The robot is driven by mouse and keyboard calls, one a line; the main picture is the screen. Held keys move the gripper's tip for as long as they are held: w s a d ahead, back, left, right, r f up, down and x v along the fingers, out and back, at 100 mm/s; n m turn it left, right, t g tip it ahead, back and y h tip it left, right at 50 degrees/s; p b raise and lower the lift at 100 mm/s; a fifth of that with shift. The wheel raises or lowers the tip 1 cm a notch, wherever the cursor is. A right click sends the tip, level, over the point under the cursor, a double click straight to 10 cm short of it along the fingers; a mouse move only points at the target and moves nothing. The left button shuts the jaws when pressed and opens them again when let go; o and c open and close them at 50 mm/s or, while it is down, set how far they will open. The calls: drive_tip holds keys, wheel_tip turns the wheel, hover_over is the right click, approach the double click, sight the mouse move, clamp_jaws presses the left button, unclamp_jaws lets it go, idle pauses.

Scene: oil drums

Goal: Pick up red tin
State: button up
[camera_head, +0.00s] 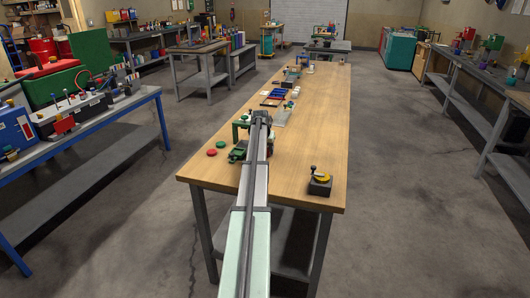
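A green device (241,131) stands beside my gripper, close to the red items. A dark block with a yellow part (320,181) sits at the near right. Blue trays (278,94) and a grey plate (282,118) lie beyond. The bench's right side is mostly clear.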

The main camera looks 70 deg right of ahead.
drive_tip(key=c, duration=0.4)
drive_tip(key=shift+r, duration=0.1)
wheel_tip(320, 180, up, 9)
drive_tip(key=shift+w+r, duration=0.1)
drive_tip(key=shift+w, duration=0.05)
drive_tip(key=shift+n, duration=0.4)
drive_tip(key=w+a, duration=0.1)
drive_tip(key=w, duration=0.3)
drive_tip(key=w+a+f, duration=0.1)
drive_tip(key=w, duration=0.4)
drive_tip(key=w+a+f, duration=0.1)
drive_tip(key=w, duration=0.4)
drive_tip(key=shift+a, duration=0.35)
drive_tip(key=s+m, duration=0.1)
drive_tip(key=m, duration=0.1)
drive_tip(key=m+g, duration=0.1)
drive_tip(key=shift+s+d+r+m, duration=0.1)
drive_tip(key=shift+s+d+m, duration=0.1)
drive_tip(key=shift+s+m, duration=0.2)
drive_tip(key=shift+s+a+m+g, duration=0.15)
drive_tip(key=shift+m+g, duration=0.15)
drive_tip(key=shift+m, duration=0.45)
drive_tip(key=shift+s+a+m+g, duration=0.1)
drive_tip(key=shift+m+g, duration=0.2)
drive_tip(key=shift+m, duration=0.45)
